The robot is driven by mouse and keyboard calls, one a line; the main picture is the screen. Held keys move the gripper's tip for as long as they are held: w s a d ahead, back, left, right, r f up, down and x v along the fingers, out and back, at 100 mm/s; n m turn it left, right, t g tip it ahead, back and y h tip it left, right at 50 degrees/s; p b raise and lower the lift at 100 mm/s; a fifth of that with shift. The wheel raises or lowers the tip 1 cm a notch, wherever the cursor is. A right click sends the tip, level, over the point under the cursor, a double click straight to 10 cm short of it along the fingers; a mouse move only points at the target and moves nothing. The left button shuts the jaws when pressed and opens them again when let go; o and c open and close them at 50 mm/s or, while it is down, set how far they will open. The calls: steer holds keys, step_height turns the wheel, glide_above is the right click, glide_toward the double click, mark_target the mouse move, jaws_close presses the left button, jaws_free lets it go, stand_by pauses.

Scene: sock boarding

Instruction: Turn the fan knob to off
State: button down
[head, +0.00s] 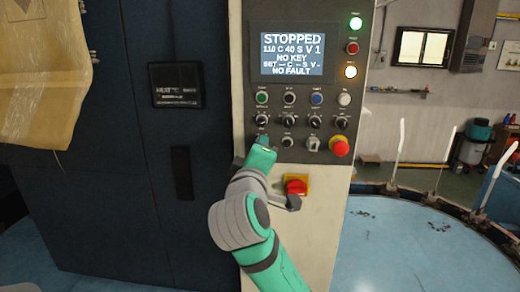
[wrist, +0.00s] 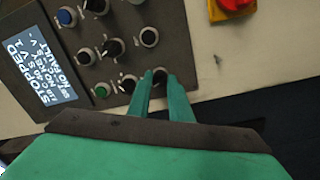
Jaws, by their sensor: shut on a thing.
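My gripper (head: 262,145) is at the lower left of the grey control panel (head: 272,89), in front of the left knob of the bottom row. In the wrist view the two green fingers (wrist: 159,80) stand on either side of this dark round knob (wrist: 159,74) and are shut on it. The knob's label and pointer are too small or hidden to read. Another dark knob (wrist: 128,84) and a green button (wrist: 101,91) lie in the same column. The display (head: 291,54) reads STOPPED, NO KEY and NO FAULT.
A red emergency button (head: 339,146) and a key switch (head: 313,143) lie right of my gripper. A red rotary switch on a yellow plate (head: 296,186) sits below the panel, close to my arm. A dark cabinet door (head: 120,180) is at left.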

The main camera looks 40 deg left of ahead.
steer(key=shift+f+n, duration=0.1)
steer(key=shift+n, duration=0.8)
steer(key=c, duration=1.6)
jaws_free()
steer(key=v, duration=1.1)
steer(key=shift+w, duration=0.1)
